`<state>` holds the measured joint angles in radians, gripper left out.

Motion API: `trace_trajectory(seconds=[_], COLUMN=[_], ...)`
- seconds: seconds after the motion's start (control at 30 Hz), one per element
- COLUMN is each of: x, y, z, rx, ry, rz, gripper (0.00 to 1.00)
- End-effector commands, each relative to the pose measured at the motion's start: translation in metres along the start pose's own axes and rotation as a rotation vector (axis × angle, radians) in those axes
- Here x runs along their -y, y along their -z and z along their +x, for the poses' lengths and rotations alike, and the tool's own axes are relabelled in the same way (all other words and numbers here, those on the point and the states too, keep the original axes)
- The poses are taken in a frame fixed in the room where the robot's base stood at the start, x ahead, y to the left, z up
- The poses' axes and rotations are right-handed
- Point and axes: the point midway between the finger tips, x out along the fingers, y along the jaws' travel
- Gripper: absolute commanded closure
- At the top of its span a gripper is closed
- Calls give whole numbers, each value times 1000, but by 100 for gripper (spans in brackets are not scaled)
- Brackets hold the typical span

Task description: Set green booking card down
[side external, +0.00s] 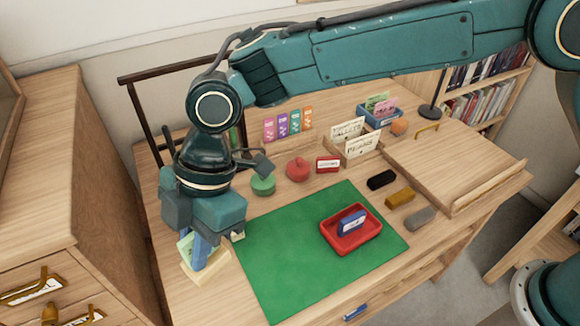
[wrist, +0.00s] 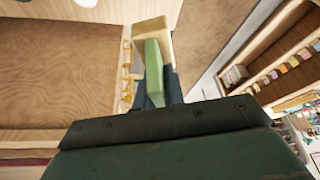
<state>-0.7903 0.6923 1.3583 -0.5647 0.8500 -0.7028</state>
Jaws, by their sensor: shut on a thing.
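My gripper (side external: 203,247) points down over the left front corner of the desk. It is shut on the green booking card (wrist: 154,72), which stands on edge between the fingers in the wrist view. A pale green piece also shows beside the fingers in the side view (side external: 186,246). A cream wooden holder (side external: 208,271) lies just under the fingertips; it also shows beyond the card in the wrist view (wrist: 152,27). The fingers hide much of the card and holder, and I cannot tell whether the card touches the holder.
A green mat (side external: 285,278) lies to the right, bearing a red tray (side external: 352,251) with a blue piece in it. A green round pot (side external: 263,184) and a red one (side external: 298,169) stand behind. Black, mustard and grey blocks (side external: 400,197) lie right. Colored cards (side external: 283,125) stand at the back.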

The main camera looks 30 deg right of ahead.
Motion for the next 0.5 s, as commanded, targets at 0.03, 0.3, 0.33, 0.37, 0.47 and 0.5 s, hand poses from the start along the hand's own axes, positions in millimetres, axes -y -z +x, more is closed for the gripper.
trace_trajectory(seconds=[0.03,0.3,0.33,0.37,0.47,0.5], x=[0,1,1,1,1,1], y=[-1,-15,-17,-19,-27,-30], z=[2,35,40,45,63,70], rx=[0,2,2,1,2,2], ry=[1,3,4,3,3,4], rz=[1,4,3,3,4,4], gripper=[100,100,100,100,100,100])
